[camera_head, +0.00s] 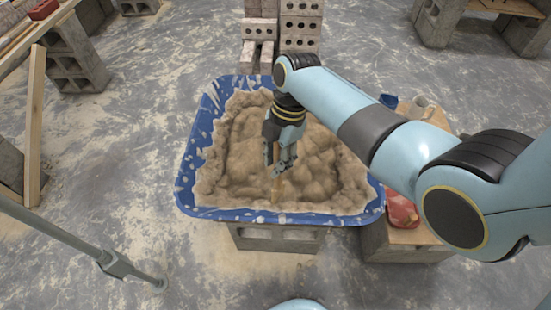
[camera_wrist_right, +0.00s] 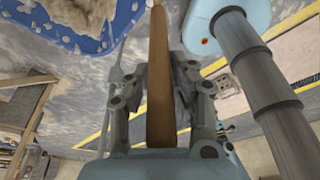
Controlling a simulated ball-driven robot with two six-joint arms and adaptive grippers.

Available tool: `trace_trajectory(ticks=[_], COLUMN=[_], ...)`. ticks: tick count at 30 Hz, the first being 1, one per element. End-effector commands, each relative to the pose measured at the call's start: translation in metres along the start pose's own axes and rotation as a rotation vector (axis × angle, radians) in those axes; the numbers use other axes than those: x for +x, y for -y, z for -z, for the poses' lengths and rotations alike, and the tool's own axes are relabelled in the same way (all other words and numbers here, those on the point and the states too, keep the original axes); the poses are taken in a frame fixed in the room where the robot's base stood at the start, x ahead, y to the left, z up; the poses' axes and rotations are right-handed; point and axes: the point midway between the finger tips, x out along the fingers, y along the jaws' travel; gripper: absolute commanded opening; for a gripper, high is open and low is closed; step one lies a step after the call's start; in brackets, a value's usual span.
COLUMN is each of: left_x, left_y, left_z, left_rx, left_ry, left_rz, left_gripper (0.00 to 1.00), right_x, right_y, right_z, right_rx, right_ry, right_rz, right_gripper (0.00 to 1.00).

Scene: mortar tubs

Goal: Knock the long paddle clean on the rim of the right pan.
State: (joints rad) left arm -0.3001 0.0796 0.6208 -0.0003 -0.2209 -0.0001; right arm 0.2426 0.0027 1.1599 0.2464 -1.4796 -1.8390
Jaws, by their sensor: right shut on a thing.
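A blue pan (camera_head: 186,180) full of lumpy tan mortar (camera_head: 240,160) stands in the middle of the head view, its rim splashed with mortar. It is the only pan that I can make out there. My right gripper (camera_head: 281,163) is over the mortar, pointing down. It is shut on the long wooden paddle (camera_head: 276,188), whose lower end shows just below the fingers; I cannot tell whether it touches the mortar. In the wrist view the paddle (camera_wrist_right: 158,75) runs between both fingers, and part of the blue pan (camera_wrist_right: 124,20) shows at the top left. My left gripper is out of view.
The pan rests on a grey block (camera_head: 275,238). Stacked bricks (camera_head: 300,25) stand behind it. A red object (camera_head: 402,210) lies to the right of the pan. A metal pole (camera_head: 60,235) crosses the lower left. Grey blocks (camera_head: 75,60) stand at the upper left. Open floor lies left of the pan.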

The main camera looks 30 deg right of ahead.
Motion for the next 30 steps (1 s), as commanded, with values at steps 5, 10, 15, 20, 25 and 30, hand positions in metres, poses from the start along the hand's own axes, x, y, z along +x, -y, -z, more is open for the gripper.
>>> trace_trajectory(ticks=[5,10,15,20,25,30], left_x=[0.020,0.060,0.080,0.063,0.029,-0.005], left_y=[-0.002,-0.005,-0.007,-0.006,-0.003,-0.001], left_z=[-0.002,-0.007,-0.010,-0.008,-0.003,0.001], left_rx=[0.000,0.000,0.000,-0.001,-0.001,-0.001], left_ry=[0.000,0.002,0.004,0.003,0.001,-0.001], left_rz=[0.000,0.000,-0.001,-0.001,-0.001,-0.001], left_gripper=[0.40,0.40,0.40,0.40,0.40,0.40], right_x=[0.024,0.074,0.101,0.085,0.052,0.019], right_y=[-0.001,-0.001,-0.002,-0.001,-0.001,-0.001], right_z=[-0.006,-0.019,-0.026,-0.022,-0.014,-0.005], right_rx=[0.001,0.001,0.000,0.000,0.000,0.000], right_ry=[0.000,0.000,0.000,0.000,0.000,0.000], right_rz=[0.000,0.001,0.000,0.000,0.000,0.000], right_gripper=[0.00,0.00,0.00,0.00,0.00,0.00])
